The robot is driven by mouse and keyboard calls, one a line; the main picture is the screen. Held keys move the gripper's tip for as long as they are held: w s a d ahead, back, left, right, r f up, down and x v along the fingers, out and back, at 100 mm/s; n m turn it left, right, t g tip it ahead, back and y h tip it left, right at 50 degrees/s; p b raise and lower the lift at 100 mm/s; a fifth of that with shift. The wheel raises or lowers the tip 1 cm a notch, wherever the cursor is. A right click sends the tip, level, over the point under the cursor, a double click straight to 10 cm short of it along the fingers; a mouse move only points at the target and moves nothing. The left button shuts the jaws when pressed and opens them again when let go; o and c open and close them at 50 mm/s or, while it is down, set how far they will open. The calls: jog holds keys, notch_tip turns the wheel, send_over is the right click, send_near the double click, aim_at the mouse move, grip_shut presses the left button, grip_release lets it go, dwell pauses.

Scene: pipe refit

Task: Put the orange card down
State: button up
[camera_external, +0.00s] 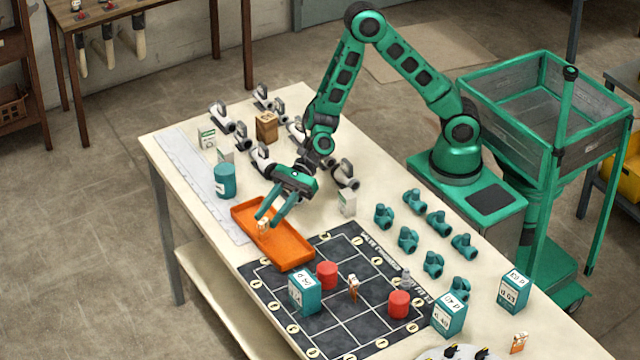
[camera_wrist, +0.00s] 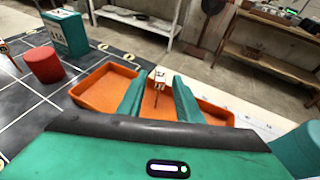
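A small white-and-orange card (camera_external: 263,226) is upright at the orange tray (camera_external: 301,254), between the fingers of my gripper (camera_external: 268,218). In the wrist view the card (camera_wrist: 158,78) shows between the two green fingers of my gripper (camera_wrist: 160,78), with a gap on each side. My gripper is open, pointing down over the tray (camera_wrist: 103,88). Whether the card's lower edge rests on the tray floor is hard to tell. Another small card (camera_external: 352,287) stands on the dark mat, and an orange-and-white one (camera_external: 519,341) is at the table's lower right.
A teal canister (camera_external: 225,181) stands left of the tray. The dark gridded mat (camera_external: 330,333) holds red cylinders (camera_external: 327,275) and a teal box (camera_external: 303,292). Teal fittings (camera_external: 408,239) are to the right; white-and-grey fittings (camera_external: 222,118) are behind.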

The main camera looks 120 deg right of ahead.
jog(key=shift+v, duration=2.4)
